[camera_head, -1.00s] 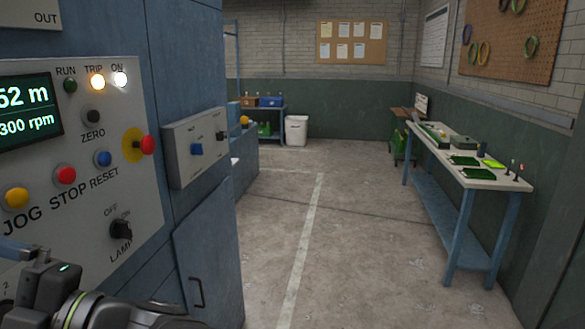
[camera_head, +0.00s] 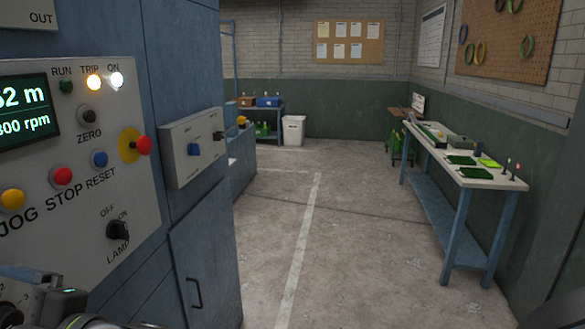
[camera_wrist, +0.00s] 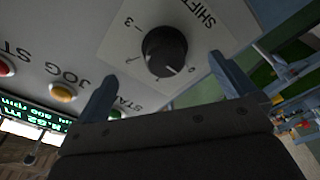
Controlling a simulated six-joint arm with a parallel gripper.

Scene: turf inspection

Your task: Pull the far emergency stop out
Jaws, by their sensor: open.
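A red mushroom button on a yellow disc (camera_head: 144,146), which looks like an emergency stop, sticks out from the right edge of the grey control panel (camera_head: 130,195) in the head view. Farther along, a small yellow-orange thing (camera_head: 241,120) shows on the blue machinery; it is too small to tell whether it is another emergency stop. In the wrist view my gripper (camera_wrist: 162,68) is open, its fingers on either side of a black SHIFT knob (camera_wrist: 164,51); contact cannot be told. The red mushroom button is not recognisable in the wrist view.
The blue cabinet door (camera_head: 205,250) has a handle. A workbench (camera_head: 465,165) stands at the right wall. The concrete floor (camera_head: 340,240) between is clear.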

